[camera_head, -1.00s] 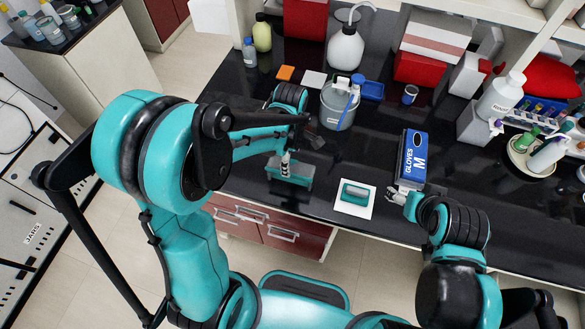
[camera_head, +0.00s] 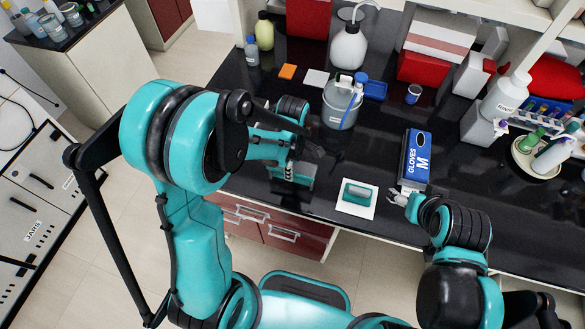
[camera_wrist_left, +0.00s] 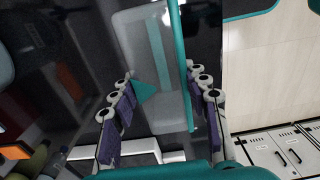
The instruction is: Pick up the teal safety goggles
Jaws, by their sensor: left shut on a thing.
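The teal safety goggles (camera_head: 297,184), with a teal frame and clear lens, are at the front edge of the black bench in the head view, partly hidden by my left arm. They fill the middle of the left wrist view (camera_wrist_left: 160,24). My left gripper (camera_head: 290,168) is over them. In the left wrist view its purple-padded fingers (camera_wrist_left: 160,105) are on either side of the goggles, shut on them. I cannot tell whether the goggles are clear of the bench. My right gripper (camera_head: 398,197) is by the glove box, too small to tell open or shut.
A blue glove box (camera_head: 414,160) stands right of a white card (camera_head: 345,209) bearing a teal item (camera_head: 358,192). A grey bucket (camera_head: 341,107) and white wash bottle (camera_head: 348,48) stand behind. Red drawers (camera_head: 262,230) are below the bench edge.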

